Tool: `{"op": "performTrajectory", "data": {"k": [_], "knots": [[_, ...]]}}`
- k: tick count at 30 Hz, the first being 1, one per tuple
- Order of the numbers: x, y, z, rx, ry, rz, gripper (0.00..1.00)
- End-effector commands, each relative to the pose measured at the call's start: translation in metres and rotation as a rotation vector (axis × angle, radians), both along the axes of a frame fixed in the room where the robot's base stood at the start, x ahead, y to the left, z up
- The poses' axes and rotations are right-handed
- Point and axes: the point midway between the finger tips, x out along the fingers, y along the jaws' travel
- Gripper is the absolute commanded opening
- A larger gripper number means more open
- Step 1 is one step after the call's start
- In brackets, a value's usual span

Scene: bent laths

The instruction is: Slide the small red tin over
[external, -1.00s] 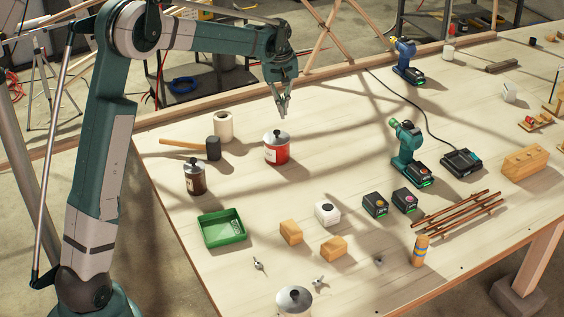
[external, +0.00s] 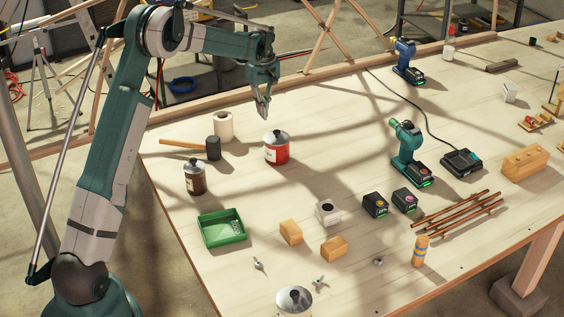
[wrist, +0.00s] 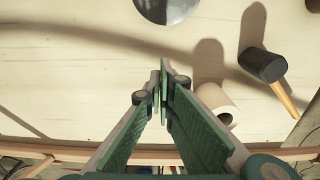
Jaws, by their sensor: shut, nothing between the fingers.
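The small red tin (external: 281,153) has a grey domed lid and a pale label patch. It stands upright on the wooden table (external: 330,185) near its far left part. In the wrist view only its grey lid (wrist: 166,8) shows, cut off by the top edge. My gripper (external: 264,117) is shut and empty. It hangs above the table, up and slightly left of the tin in the external view, apart from it. In the wrist view the fingertips (wrist: 160,72) are close together, with bare table between them and the lid.
A green tray (external: 222,229) and wooden blocks (external: 291,232) are further forward. The table right of the red tin is clear up to the green drill (external: 407,145).

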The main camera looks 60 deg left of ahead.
Motion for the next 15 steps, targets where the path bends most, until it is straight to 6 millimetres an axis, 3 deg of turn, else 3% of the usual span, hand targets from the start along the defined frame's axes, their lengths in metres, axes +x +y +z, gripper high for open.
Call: {"op": "performTrajectory", "data": {"k": [15], "knots": [[0.0, 0.0, -0.011, 0.0, 0.0, -0.001, 0.0]]}}
